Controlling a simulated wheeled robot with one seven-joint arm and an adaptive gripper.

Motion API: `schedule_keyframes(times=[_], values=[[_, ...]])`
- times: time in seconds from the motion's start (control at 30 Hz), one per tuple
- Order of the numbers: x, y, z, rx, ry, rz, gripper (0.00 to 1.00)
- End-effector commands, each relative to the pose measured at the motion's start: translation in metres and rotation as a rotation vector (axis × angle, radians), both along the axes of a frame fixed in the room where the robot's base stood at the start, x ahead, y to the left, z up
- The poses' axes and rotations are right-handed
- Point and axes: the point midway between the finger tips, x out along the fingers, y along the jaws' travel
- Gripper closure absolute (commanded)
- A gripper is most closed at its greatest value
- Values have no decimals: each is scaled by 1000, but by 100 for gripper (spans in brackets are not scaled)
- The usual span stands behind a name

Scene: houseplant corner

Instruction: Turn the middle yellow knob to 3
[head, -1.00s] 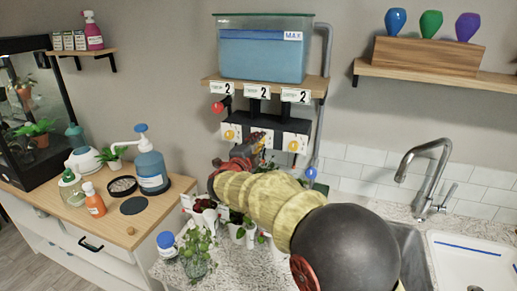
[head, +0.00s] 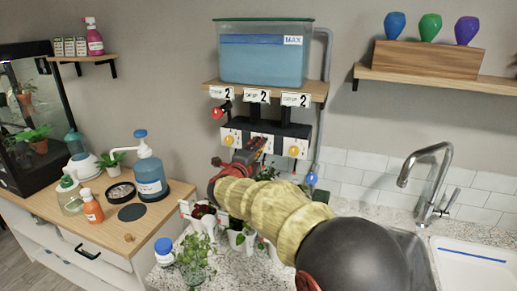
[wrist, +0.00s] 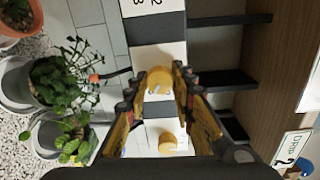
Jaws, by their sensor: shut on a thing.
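The middle yellow knob (wrist: 158,82) shows in the wrist view, between the fingertips of my gripper (wrist: 160,95), which is shut on it. The knob has a pale pointer mark; its exact reading is unclear. In the head view my gripper (head: 256,146) is at the middle of the dark control box (head: 275,131) and hides this knob. A left yellow knob (head: 229,139) and a right yellow knob (head: 294,151) stand on either side. The cards above the box, left (head: 221,93), middle (head: 256,96) and right (head: 295,100), each show a 2.
A blue water tank (head: 262,55) stands on the shelf above the box. A red valve (head: 218,112) and a blue ball (head: 311,178) are near the box. Potted plants (head: 237,235) stand below my arm. A tap (head: 430,180) and sink are at the right.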

Motion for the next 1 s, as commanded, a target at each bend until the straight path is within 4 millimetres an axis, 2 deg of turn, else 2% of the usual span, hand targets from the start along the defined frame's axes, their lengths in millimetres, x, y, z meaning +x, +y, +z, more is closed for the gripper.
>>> schedule_keyframes(times=[0.03, 0.07, 0.37, 0.77, 0.87, 1.0], values=[[0, 0, -2, 0, 2, 0, 100], [0, 0, -2, 0, 2, 0, 74], [0, 0, -1, -1, 1, 0, 57], [-5, 2, 0, -1, 0, 0, 56], [-16, 7, 0, -1, 1, 1, 56], [-41, 17, 2, 0, 1, 3, 56]])
